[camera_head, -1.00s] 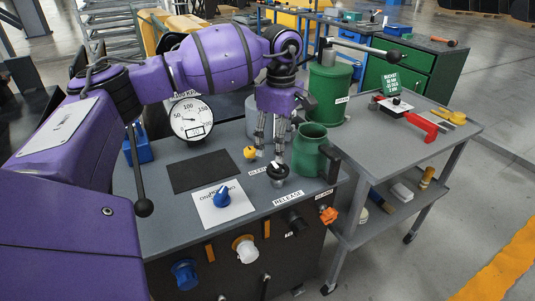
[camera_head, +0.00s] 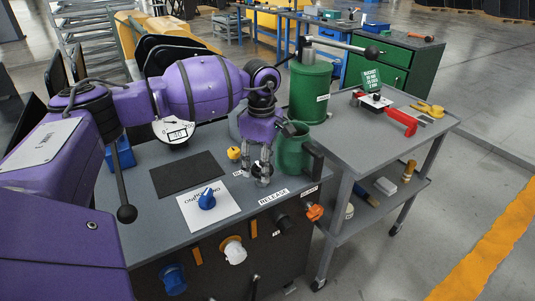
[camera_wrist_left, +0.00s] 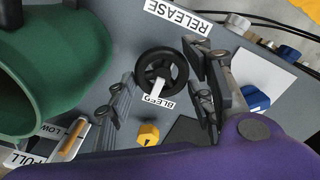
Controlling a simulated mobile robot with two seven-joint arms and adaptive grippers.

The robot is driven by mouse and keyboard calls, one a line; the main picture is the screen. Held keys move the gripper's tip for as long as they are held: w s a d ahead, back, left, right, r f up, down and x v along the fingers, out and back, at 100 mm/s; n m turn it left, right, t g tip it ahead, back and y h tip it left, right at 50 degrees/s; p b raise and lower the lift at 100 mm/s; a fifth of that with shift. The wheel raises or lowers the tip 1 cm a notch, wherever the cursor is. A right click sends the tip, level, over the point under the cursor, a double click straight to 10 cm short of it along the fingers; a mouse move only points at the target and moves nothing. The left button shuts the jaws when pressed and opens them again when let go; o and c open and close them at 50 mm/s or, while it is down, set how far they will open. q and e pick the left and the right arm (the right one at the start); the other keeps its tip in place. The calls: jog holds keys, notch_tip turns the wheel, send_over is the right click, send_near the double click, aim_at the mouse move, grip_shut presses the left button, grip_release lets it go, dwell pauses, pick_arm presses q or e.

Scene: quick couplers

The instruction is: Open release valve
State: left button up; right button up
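A small black handwheel valve (camera_wrist_left: 162,70) with a white pointer stands on the bench top, between the RELEASE label (camera_wrist_left: 178,15) and the BLEED label (camera_wrist_left: 160,101). My left gripper (camera_head: 258,179) points down over it and hides most of it in the head view. In the left wrist view the open fingers lie on either side of the wheel, with gaps visible between fingers and rim. Contact is not visible. The RELEASE label also shows in the head view (camera_head: 273,197). My right gripper is not in view.
A green jug (camera_head: 292,152) stands close beside the gripper, with a green cylinder (camera_head: 310,92) behind it. A yellow knob (camera_head: 233,153) and blue knob (camera_head: 206,200) are to the left. An orange knob (camera_head: 314,212) projects from the front panel. A grey cart (camera_head: 365,140) stands right.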

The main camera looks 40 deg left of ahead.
pick_arm(q)
jog(key=c, duration=0.5)
